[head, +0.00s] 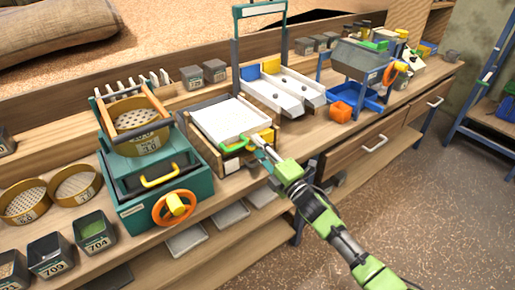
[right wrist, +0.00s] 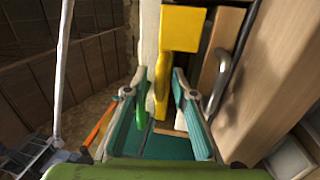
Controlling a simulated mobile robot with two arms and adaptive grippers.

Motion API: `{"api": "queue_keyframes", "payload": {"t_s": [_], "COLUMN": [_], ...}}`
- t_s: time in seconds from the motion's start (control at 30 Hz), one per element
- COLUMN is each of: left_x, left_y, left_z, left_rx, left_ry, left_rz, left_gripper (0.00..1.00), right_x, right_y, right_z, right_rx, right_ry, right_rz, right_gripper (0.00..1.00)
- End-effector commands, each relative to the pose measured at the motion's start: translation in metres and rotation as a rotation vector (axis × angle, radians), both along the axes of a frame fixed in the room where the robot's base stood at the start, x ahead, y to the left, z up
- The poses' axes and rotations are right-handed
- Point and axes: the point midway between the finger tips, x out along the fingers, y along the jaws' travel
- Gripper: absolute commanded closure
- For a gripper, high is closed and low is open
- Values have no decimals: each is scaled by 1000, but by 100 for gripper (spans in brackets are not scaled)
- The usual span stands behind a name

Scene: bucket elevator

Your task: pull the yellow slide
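The yellow slide shows as a yellow block (head: 266,136) at the right front side of the box under a white sieve tray (head: 228,118). In the right wrist view, a yellow block (right wrist: 183,28) and a curved yellow handle (right wrist: 162,88) lie ahead of the gripper. A green handle (head: 235,146) is at the tray's front; it also shows in the right wrist view (right wrist: 142,92), by the left finger. My right gripper (head: 259,147) is open, its fingertips (right wrist: 160,82) on either side of the yellow handle. Contact cannot be told. My left gripper is out of view.
A teal sieve machine with an orange wheel (head: 174,208) stands left. A white double chute (head: 283,90) and a grey hopper (head: 360,57) stand right. A drawer handle (head: 375,144) is on the bench front.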

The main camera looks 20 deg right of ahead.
Motion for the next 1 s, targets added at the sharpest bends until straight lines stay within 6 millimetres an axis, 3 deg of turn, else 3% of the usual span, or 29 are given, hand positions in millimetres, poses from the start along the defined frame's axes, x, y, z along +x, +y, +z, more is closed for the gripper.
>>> {"api": "queue_keyframes", "payload": {"t_s": [0.2,0.3,0.53,0.77,1.0], "left_x": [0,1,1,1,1], "left_y": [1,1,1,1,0], "left_z": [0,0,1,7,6], "left_rx": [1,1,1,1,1], "left_ry": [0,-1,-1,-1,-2], "left_rz": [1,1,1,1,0], "left_gripper": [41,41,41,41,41], "right_x": [0,0,-2,-20,-20], "right_y": [0,0,0,-6,-6], "right_z": [0,0,0,0,-2], "right_rx": [1,0,0,0,0], "right_ry": [1,0,1,2,2], "right_rz": [0,0,0,1,2], "right_gripper": [75,100,100,100,100]}}
